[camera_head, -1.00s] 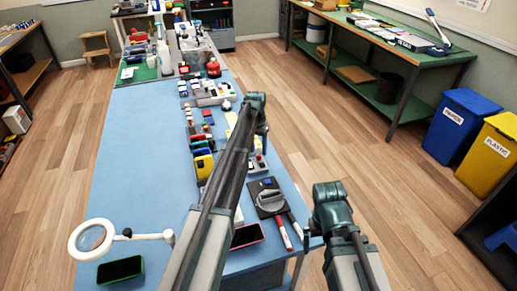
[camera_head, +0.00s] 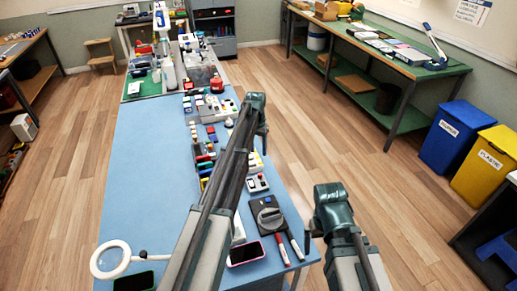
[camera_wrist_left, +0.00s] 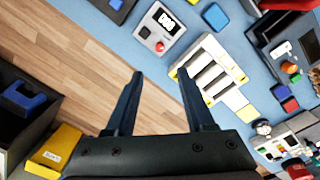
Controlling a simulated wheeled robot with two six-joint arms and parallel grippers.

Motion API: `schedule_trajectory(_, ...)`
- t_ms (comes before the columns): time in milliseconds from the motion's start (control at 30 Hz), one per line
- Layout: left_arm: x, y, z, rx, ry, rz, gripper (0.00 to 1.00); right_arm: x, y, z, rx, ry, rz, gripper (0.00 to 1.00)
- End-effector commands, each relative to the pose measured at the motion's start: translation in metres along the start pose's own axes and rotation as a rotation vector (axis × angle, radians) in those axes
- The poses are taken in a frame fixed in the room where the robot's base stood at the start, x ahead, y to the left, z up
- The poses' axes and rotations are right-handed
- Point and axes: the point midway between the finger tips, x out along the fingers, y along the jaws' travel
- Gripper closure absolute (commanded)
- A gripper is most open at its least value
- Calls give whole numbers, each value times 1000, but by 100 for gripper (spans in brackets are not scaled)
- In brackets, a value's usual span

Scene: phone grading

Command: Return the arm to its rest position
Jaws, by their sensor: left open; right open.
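My left arm (camera_head: 215,190) rises from the bottom middle of the head view to a raised teal joint (camera_head: 256,101) over the blue table. The gripper end is hidden there. In the left wrist view my left gripper (camera_wrist_left: 160,74) is open, its two dark fingers apart with nothing between them. Behind the fingers show the table's edge and the wooden floor. My right arm shows its teal joint (camera_head: 332,196) at the lower right of the head view, off the table's right edge. The right gripper's fingers cannot be made out.
The blue table (camera_head: 140,170) holds a magnifier lamp (camera_head: 110,259), a pink-edged phone (camera_head: 245,253), a dark device with a grey knob (camera_head: 267,213) and small parts along its right side. Blue (camera_head: 452,137) and yellow (camera_head: 486,165) bins stand right. Open floor lies between.

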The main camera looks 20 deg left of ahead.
Motion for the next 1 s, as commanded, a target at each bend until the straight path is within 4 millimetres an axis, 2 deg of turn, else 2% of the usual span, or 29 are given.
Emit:
schedule_trajectory(333,1,2,2,1,0,0,46,1,0,0,0,0,0,0)
schedule_trajectory(467,3,31,26,17,-7,-9,46,1,0,0,0,0,0,0)
schedule_trajectory(567,5,77,70,41,-19,-24,46,2,0,0,0,0,0,0)
schedule_trajectory(700,9,145,149,80,-37,-57,46,2,0,0,0,0,0,0)
schedule_trajectory(800,11,182,206,105,-45,-83,46,3,0,0,0,0,0,0)
schedule_trajectory(900,12,207,256,128,-50,-106,46,4,0,0,0,0,0,0)
schedule_trajectory(1000,13,223,293,144,-53,-124,46,4,0,0,0,0,0,0)
